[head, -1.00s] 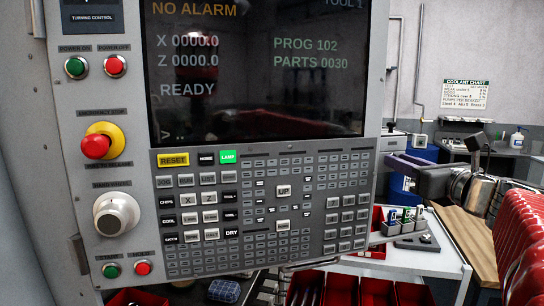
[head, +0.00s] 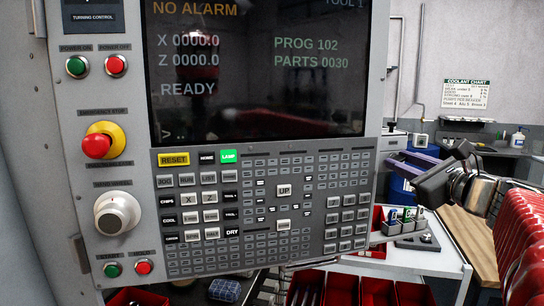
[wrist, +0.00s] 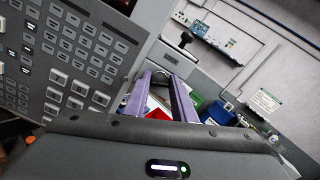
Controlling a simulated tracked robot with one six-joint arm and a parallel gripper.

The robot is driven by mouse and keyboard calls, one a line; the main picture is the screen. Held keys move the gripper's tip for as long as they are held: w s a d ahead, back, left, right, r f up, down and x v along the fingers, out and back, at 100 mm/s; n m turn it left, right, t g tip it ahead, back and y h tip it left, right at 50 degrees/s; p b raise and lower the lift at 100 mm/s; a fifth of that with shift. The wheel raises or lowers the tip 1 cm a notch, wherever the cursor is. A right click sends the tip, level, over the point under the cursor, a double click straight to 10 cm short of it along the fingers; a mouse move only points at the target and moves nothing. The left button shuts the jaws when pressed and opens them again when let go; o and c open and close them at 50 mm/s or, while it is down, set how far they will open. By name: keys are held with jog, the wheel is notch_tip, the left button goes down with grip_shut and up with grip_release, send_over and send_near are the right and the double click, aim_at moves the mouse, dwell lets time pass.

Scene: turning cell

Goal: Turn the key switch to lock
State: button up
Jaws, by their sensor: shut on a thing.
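My gripper (head: 394,163) is just right of the control panel (head: 220,205) in the head view, with its purple fingers pointing left. In the wrist view the two fingers of my gripper (wrist: 160,75) stand some way apart. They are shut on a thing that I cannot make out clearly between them. A small dark T-shaped handle (wrist: 185,40) shows beyond the fingertips in the wrist view. I cannot tell what it is, and it is apart from the fingers.
The panel carries a red emergency stop (head: 97,146), a white round dial (head: 117,213) and several buttons. Red bins (head: 340,289) stand below. A bench with a wooden top (head: 468,236) and a coolant chart (head: 466,94) are at the right.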

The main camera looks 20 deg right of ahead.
jog(key=n, duration=1.3)
jog(key=shift+a+f, duration=0.1)
jog(key=shift+f, duration=0.1)
jog(key=shift+n, duration=0.3)
jog(key=o, duration=0.8)
jog(key=shift+s+r, duration=0.1)
